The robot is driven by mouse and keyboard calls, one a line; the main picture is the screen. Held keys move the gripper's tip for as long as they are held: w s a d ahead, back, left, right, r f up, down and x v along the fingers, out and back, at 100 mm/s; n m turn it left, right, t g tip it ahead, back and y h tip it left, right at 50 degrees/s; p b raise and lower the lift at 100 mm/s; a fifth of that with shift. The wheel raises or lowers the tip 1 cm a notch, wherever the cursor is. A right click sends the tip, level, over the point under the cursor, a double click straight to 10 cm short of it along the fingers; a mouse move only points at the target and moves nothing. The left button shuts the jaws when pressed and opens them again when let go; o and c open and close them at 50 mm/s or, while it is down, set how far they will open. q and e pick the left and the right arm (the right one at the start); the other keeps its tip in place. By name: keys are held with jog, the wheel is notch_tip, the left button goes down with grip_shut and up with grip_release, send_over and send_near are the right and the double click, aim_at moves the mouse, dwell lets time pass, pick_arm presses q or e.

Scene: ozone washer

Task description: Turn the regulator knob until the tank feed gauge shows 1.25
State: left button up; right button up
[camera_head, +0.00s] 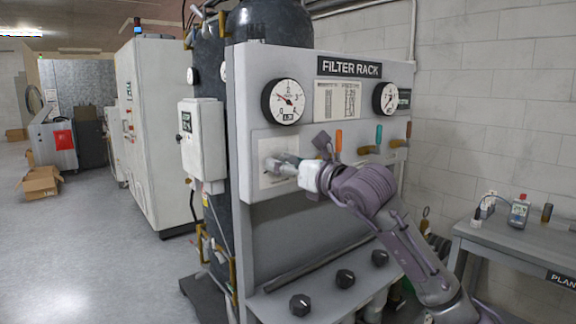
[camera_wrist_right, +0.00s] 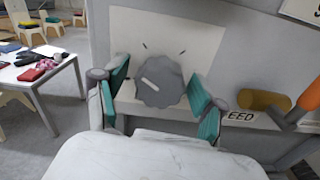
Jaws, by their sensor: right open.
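The grey scalloped regulator knob (camera_wrist_right: 158,88), with a pale pointer bar, sits on a white plate in the right wrist view. My right gripper (camera_head: 276,164) is at the front panel of the filter rack. Its green-padded fingers are open, one on each side of the knob with gaps between. In the head view the gripper hides the knob. A round gauge (camera_head: 283,102) is above it on the panel, with a reddish needle slanting to the upper left; its exact reading is too small to tell. A second gauge (camera_head: 386,98) is to the right. My left gripper is not in view.
Orange (camera_head: 338,140) and teal (camera_head: 378,138) valve handles stand right of my gripper, close to my arm. Several black knobs (camera_head: 345,278) line the rack's lower ledge. A grey bench (camera_head: 510,238) with small instruments is at right.

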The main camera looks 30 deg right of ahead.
jog(key=s+d, duration=0.1)
jog(key=s, duration=1.1)
dwell(0.4)
